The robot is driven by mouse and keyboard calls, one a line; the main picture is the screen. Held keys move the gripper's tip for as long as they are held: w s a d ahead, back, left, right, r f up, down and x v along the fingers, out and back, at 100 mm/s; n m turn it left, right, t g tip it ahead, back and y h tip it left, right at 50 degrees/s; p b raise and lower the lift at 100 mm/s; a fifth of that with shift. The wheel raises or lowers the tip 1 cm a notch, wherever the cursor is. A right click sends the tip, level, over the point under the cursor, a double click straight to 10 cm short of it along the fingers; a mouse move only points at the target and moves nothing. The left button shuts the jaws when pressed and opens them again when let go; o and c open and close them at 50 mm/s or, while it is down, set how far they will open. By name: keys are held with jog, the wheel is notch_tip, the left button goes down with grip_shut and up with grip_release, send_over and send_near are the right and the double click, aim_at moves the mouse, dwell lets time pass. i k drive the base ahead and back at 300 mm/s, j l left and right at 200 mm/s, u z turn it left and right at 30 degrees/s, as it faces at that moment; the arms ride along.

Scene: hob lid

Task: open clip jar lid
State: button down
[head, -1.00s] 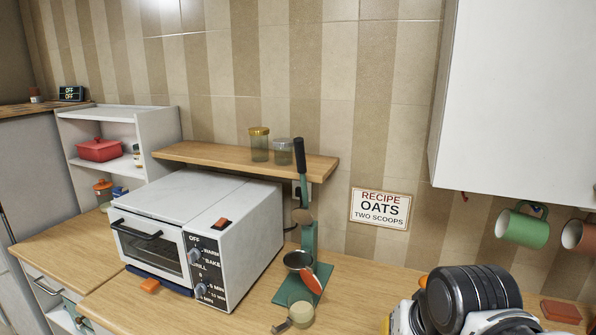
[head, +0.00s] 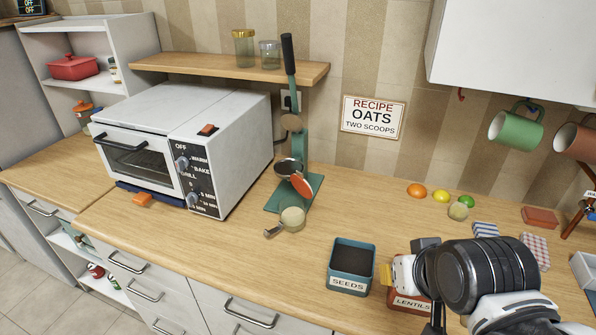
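I cannot say for sure which vessel is the clip jar. On the wall shelf stand a glass jar with a gold lid (head: 244,48) and a glass jar with a grey lid (head: 270,54), both upright and closed. A jar with an orange lid (head: 86,112) stands left of the oven, partly hidden by it. My gripper (head: 412,278) is at the lower right, over the lentils box (head: 408,302), far from these jars. My own arm hides part of it, and its fingers are not clear enough to tell open from shut.
A white toaster oven (head: 190,130) and a green lever press (head: 292,170) stand on the counter. A seeds box (head: 351,268), coloured balls (head: 440,196) and hanging mugs (head: 515,128) are rightward.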

aim_at(300, 184)
jog(key=k+j+z, duration=0.55)
jog(key=k+z, duration=0.2)
